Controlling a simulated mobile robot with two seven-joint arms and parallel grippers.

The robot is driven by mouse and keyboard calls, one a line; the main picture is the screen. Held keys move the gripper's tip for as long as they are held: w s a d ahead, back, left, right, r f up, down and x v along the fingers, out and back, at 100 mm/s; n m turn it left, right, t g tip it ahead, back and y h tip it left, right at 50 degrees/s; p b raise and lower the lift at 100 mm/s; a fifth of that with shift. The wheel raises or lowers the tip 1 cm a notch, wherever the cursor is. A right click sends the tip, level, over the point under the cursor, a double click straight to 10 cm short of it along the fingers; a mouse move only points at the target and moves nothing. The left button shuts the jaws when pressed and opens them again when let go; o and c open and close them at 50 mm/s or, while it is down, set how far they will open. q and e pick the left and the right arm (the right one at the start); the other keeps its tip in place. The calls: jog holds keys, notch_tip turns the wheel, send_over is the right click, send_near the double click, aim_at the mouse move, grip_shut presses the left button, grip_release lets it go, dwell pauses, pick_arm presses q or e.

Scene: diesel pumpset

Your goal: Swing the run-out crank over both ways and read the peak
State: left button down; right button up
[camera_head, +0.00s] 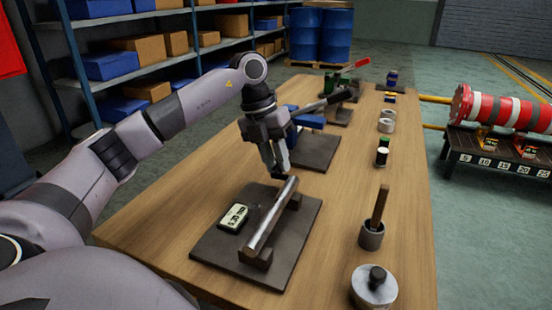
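A silver bar (273,213) lies across two dark supports on a dark plate (212,250) at the near part of the bench. A small box with a pale digital display (234,216) sits on the plate left of the bar; its digits are too small to read surely. No separate crank handle can be made out. My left gripper (280,172) points down at the far end of the bar, its fingers close together. Whether they touch the bar or hold something there cannot be told. My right gripper is not in view.
A second fixture with a blue part (309,121) and a red-tipped lever (348,70) stand farther back on the wooden bench (160,235). A cup with a brown handle (372,234), a round metal weight (374,287) and small parts line the right edge. Shelves stand behind left.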

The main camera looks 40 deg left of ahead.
pick_arm(q)
jog(key=shift+d+r+y+p, duration=0.1)
jog(key=shift+r+y+p, duration=0.35)
jog(key=shift+p, duration=0.7)
jog(key=shift+d+r+g+y+p, duration=0.1)
jog(key=shift+r+g+y+p, duration=0.3)
jog(key=shift+p, duration=0.8)
jog(key=shift+w+d+r+y+p, duration=0.15)
jog(key=shift+d+r+y+p, duration=0.1)
jog(key=shift+y+p, duration=0.6)
jog(key=p, duration=0.1)
jog(key=y+p, duration=0.1)
jog(key=shift+w+d+r+g+y+p, duration=0.15)
jog(key=shift+d+r+g+y+p, duration=0.05)
jog(key=shift+d+g+y+p, duration=0.1)
jog(key=shift+d+r+g+y+p, duration=0.1)
jog(key=shift+d+g+y+p, duration=0.15)
jog(key=shift+y+p, duration=0.45)
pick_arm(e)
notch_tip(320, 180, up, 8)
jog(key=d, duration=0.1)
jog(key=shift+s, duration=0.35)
pick_arm(q)
jog(key=shift+w, duration=0.1)
jog(key=c, duration=1)
grip_release()
jog(key=shift+p+v, duration=0.3)
jog(key=shift+v, duration=3.2)
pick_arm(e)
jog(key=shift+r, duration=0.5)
